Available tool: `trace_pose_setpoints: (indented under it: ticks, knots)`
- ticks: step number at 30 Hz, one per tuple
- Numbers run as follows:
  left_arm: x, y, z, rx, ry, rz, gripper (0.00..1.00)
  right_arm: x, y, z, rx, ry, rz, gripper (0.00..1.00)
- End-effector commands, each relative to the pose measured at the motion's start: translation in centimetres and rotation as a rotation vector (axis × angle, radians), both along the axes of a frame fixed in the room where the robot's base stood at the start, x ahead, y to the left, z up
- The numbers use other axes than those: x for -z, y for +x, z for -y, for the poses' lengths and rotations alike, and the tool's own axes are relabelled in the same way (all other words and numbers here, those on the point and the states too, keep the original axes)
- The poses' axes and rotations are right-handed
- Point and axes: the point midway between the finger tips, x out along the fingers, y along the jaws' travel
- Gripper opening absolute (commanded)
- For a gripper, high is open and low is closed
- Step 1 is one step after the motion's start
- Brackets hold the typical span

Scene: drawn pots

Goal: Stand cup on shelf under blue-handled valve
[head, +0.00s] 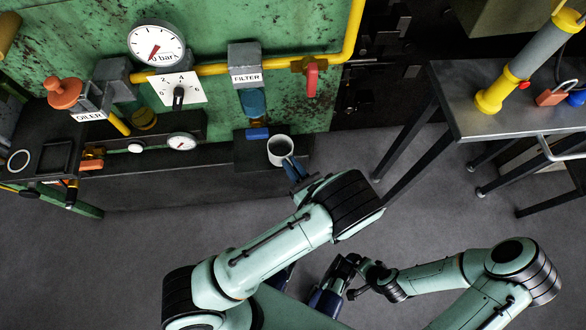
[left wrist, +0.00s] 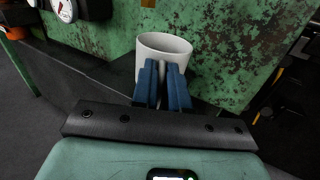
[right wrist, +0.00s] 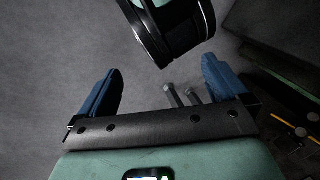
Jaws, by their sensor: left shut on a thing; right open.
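A white cup (head: 280,150) is upright with its opening up, to the right of and nearer me than the blue-handled valve (head: 257,134) below the filter. My left gripper (head: 291,167) is shut on the cup; in the left wrist view both blue fingers (left wrist: 163,68) are close together at the near side of the cup (left wrist: 178,42). The cup appears over the dark shelf (head: 248,160); I cannot tell whether its base touches it. My right gripper (right wrist: 162,66) is open and empty, low over the floor.
A filter block (head: 244,66) with a blue bowl hangs above the shelf, and a red handle (head: 312,78) hangs from the yellow pipe. An oiler (head: 89,105) and gauges are at left. A metal table (head: 480,122) stands at right. Grey floor lies in front.

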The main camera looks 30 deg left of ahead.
Motion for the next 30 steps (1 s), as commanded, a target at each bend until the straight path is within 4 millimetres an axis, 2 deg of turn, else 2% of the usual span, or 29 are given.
trace_pose_setpoints:
  ticks: [1, 6, 18, 19, 21, 30]
  knots:
    - [1.1, 0.1, -0.1, 0.001, 0.001, -0.002, 0.0, 1.1, 0.8, 0.4, 0.01, -0.011, 0.019, 1.0]
    - [2.8, 0.4, -0.4, 0.01, 0.002, -0.002, 0.0, 2.7, 3.3, 1.7, 0.036, -0.043, 0.084, 1.0]
    - [3.0, 0.5, -0.5, 0.016, 0.001, -0.002, 0.0, 2.7, 3.8, 2.0, 0.042, -0.049, 0.098, 1.0]
    - [3.0, 0.5, -0.5, 0.016, 0.001, -0.002, 0.2, 2.7, 3.8, 2.0, 0.042, -0.05, 0.1, 1.0]
    - [3.0, 0.5, -0.5, 0.016, 0.001, -0.002, 0.39, 2.7, 3.8, 2.0, 0.042, -0.05, 0.099, 1.0]
    - [2.8, 0.5, -0.5, 0.016, 0.0, -0.001, 0.39, 2.6, 3.7, 1.9, 0.041, -0.049, 0.098, 1.0]
